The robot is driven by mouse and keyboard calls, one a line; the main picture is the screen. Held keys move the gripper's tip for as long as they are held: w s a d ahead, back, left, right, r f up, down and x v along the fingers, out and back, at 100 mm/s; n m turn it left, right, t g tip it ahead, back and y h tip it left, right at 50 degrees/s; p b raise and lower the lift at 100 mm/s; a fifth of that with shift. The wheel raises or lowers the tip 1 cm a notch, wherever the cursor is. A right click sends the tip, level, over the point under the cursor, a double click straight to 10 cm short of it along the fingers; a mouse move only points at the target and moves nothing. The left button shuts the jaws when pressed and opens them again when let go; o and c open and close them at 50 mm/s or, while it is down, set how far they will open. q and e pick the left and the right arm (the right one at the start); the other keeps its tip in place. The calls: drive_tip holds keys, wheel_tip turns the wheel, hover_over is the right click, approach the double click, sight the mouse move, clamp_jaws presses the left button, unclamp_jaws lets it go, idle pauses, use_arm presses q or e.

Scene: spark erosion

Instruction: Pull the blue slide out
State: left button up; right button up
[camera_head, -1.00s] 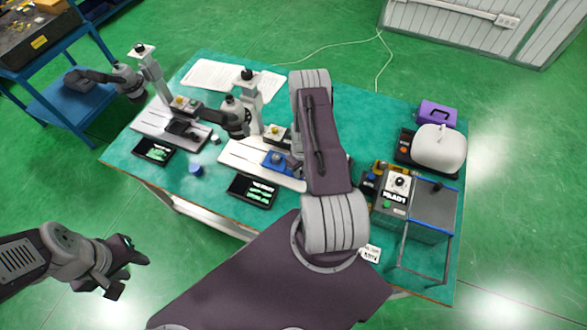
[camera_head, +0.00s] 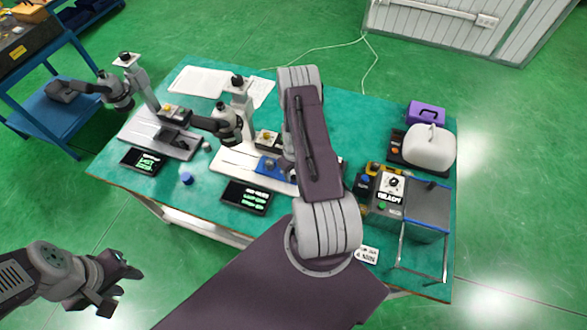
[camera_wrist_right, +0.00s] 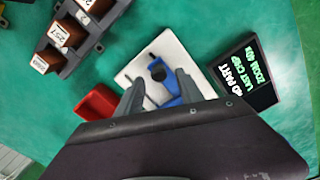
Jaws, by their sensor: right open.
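The blue slide (camera_head: 270,167) lies on the white base plate (camera_head: 240,160) of the right-hand scope stand. My right arm covers part of this area in the head view. In the right wrist view the blue slide (camera_wrist_right: 160,74) shows on the white plate (camera_wrist_right: 176,50), just beyond and between my right gripper's fingers (camera_wrist_right: 160,92). That gripper is open; I cannot tell whether a finger touches the slide. In the head view it is hidden behind my arm. My left gripper (camera_head: 120,285) is open and empty, in front of the table at the lower left.
A black display (camera_head: 247,196) stands in front of the plate and also shows in the wrist view (camera_wrist_right: 247,75). The wrist view shows a red tray (camera_wrist_right: 96,103) and a dark rack (camera_wrist_right: 75,42) with labelled blocks. A grey machine (camera_head: 415,205) is at right.

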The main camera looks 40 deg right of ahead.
wheel_tip(320, 180, up, 6)
drive_tip(key=shift+s+d+r+b, duration=0.1)
drive_tip(key=shift+b, duration=0.65)
drive_tip(key=shift+r, duration=0.45)
drive_tip(key=shift+f, duration=0.1)
